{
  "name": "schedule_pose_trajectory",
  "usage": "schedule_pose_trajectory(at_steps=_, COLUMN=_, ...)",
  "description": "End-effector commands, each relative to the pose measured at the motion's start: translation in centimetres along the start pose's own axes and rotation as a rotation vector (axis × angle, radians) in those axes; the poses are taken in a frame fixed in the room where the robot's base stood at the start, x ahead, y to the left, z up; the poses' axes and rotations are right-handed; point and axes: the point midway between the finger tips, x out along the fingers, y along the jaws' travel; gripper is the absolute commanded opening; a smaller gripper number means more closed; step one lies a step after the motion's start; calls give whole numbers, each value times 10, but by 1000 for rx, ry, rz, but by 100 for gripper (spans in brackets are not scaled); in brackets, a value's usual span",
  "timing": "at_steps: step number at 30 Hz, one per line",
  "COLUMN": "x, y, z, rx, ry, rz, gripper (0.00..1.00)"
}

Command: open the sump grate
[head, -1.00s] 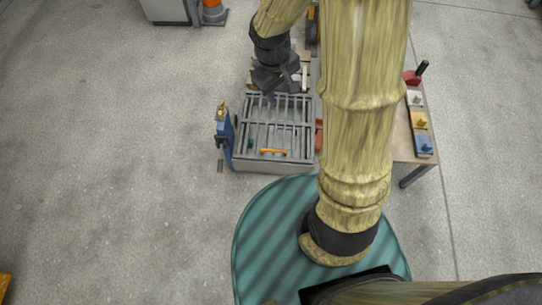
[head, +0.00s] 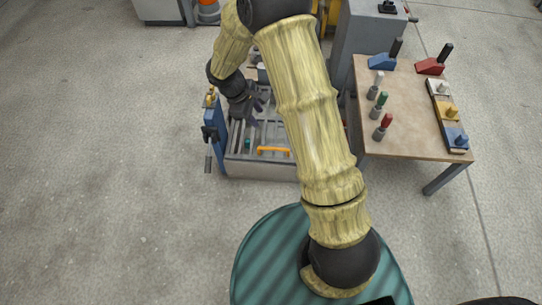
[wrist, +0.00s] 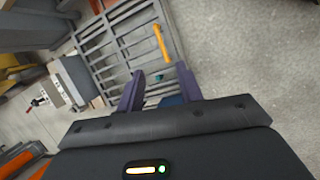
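The sump grate (head: 270,136) is a grey barred panel lying flat on a low grey box, partly hidden by my arm. An orange bar handle (head: 273,150) sits at its near edge. In the wrist view the grate (wrist: 105,48) is at upper left and the handle (wrist: 160,42) at upper middle, beyond my fingertips. My gripper (head: 257,110) is over the left part of the grate, apart from the handle. In the wrist view my gripper (wrist: 163,80) has its two dark fingers spread, with nothing held between them.
A blue upright fixture (head: 214,128) stands at the box's left side. A small green thing (head: 247,144) shows among the bars. To the right is a table (head: 415,120) with several coloured blocks and handled tools. The floor left of the box is clear.

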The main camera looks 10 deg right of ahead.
Motion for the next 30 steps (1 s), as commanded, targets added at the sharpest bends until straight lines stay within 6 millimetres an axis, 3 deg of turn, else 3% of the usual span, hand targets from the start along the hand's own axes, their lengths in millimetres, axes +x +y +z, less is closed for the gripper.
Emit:
schedule_pose_trajectory(at_steps=1, x=32, y=-4, z=-16, rx=-29, ry=-9, rz=8, gripper=36)
schedule_pose_trajectory(at_steps=7, x=80, y=-6, z=-47, rx=-113, ry=-38, rz=40, gripper=36)
schedule_pose_trajectory(at_steps=11, x=90, y=-5, z=-54, rx=-138, ry=-47, rz=51, gripper=36)
schedule_pose_trajectory(at_steps=23, x=90, y=-5, z=-54, rx=-141, ry=-49, rz=52, gripper=36)
schedule_pose_trajectory(at_steps=30, x=116, y=-4, z=-54, rx=-141, ry=-50, rz=51, gripper=36)
